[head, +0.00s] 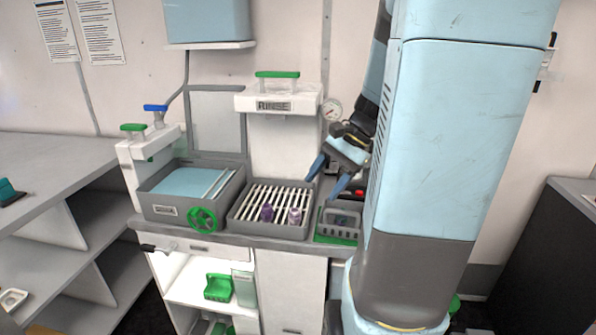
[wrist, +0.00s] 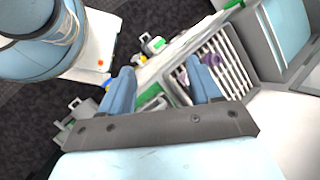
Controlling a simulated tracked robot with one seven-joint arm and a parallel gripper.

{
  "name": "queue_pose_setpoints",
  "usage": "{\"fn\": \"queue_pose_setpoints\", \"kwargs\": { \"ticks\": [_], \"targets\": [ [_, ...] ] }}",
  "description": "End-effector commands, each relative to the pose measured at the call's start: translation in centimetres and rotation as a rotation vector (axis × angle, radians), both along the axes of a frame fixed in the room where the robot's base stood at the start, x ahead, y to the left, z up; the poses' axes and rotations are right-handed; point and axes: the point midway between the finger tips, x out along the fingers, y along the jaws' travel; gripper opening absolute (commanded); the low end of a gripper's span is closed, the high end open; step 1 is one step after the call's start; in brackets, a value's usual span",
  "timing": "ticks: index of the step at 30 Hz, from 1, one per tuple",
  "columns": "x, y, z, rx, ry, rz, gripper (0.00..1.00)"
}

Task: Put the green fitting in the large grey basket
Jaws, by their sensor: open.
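I cannot tell for sure which green piece is the fitting. A green, handled piece (head: 218,287) sits on the open shelf below the counter in the head view. A green handwheel (head: 203,219) is on the front of the left grey basin. No container is clearly the large grey basket; a small grey tray (head: 338,222) with a green base stands at the counter's right. My gripper (head: 329,180) is open and empty above that tray, fingers pointing down and left. In the wrist view, its two blue fingers (wrist: 160,75) are apart with nothing gripped.
A grey basin with white slats (head: 272,210) holds two small purple pieces. A grey basin with a blue panel (head: 190,186) stands left of it. A RINSE block (head: 283,100) with a green handle is behind. A grey shelf unit (head: 60,180) stands at left, with a teal object (head: 8,192).

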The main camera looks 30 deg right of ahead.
Motion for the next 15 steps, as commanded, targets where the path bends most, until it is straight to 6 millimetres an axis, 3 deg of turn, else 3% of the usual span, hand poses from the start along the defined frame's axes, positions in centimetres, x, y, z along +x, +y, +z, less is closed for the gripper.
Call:
{"fn": "queue_pose_setpoints", "kwargs": {
  "ticks": [3,15],
  "targets": [
    [-0.8,2.0,1.2,-0.091,-0.056,0.112,0.63],
    [-3.7,6.8,4.3,-0.398,-0.266,0.46,0.63]
  ]
}}
